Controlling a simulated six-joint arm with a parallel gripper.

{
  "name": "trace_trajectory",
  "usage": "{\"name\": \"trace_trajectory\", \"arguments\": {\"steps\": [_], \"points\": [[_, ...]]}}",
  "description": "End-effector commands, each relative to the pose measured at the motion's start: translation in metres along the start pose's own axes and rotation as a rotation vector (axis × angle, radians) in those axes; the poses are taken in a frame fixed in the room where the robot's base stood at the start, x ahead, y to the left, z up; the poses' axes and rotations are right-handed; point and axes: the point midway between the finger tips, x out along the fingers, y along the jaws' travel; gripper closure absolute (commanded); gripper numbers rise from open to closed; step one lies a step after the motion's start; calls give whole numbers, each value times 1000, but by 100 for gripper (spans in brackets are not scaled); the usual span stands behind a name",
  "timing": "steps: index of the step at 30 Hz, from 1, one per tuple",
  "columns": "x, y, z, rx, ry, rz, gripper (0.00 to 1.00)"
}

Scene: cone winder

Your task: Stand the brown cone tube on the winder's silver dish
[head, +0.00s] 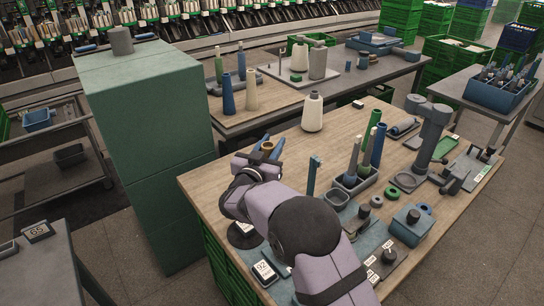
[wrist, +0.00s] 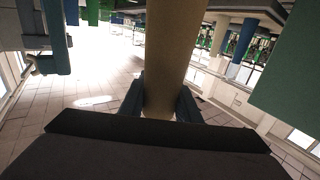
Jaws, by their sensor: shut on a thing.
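My gripper (head: 262,157) is above the near left part of the wooden bench and shut on the brown cone tube (head: 267,146). In the head view only the tube's upper end shows between the blue fingers. In the wrist view the tan-brown tube (wrist: 175,45) runs up between the two fingers (wrist: 160,108); its far end is cut off. I cannot tell whether this is the winder's silver dish, nor whether the tube touches anything.
A grey tray (head: 352,190) holds upright tubes to the right of my arm. A white yarn cone (head: 313,112) stands behind on the bench. A blue post (head: 313,175) rises close to my arm. A tall green cabinet (head: 150,150) stands left. Bare wood lies behind the gripper.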

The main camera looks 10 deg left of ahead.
Motion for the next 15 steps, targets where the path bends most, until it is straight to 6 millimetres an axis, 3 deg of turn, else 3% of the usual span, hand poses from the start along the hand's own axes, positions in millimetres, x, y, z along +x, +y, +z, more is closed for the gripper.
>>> {"name": "trace_trajectory", "arguments": {"steps": [6,15], "points": [[0,0,-29,1,1,0,97],[-2,-3,-42,-1,0,-5,97]]}}
